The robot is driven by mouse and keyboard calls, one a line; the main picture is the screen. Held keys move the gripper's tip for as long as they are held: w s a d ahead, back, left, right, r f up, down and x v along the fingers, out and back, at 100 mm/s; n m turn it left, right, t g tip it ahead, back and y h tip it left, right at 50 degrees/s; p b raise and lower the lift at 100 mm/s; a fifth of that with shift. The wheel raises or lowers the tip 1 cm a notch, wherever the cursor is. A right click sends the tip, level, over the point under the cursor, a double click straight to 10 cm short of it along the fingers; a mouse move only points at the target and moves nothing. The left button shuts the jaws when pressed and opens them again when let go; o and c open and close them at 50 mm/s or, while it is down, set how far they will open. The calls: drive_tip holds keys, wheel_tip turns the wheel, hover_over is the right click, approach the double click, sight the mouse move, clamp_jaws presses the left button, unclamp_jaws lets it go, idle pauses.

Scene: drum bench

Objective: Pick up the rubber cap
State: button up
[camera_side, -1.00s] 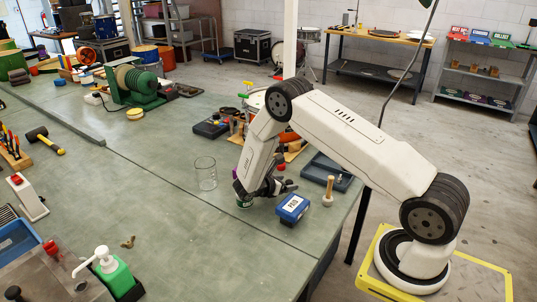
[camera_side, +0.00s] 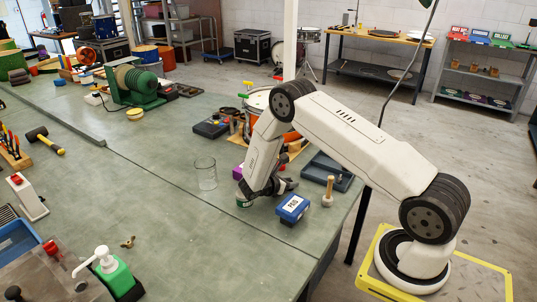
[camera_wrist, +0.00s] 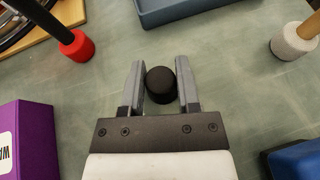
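The rubber cap (camera_wrist: 161,84) is a small round black piece between the two grey fingers of my gripper (camera_wrist: 162,80) in the wrist view. The fingers stand spread, one on each side of it, with very little gap showing. Whether either finger touches it is not clear. The cap appears to rest on the green bench top. In the side view my gripper (camera_side: 268,187) is low over the bench, and the cap cannot be made out there.
A purple box (camera_wrist: 25,140) is left and a blue box (camera_wrist: 292,158) right in the wrist view. A red-ended stick (camera_wrist: 76,46), a grey tray (camera_wrist: 185,9) and a white-headed mallet (camera_wrist: 294,42) lie beyond.

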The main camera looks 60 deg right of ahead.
drive_tip(key=shift+r, duration=0.15)
clamp_jaws()
drive_tip(key=shift+r, duration=0.8)
drive_tip(key=s+a+r, duration=0.6)
drive_tip(key=s+r, duration=0.5)
drive_tip(key=s, duration=0.1)
drive_tip(key=shift+s+a, duration=0.15)
drive_tip(key=shift+s, duration=0.1)
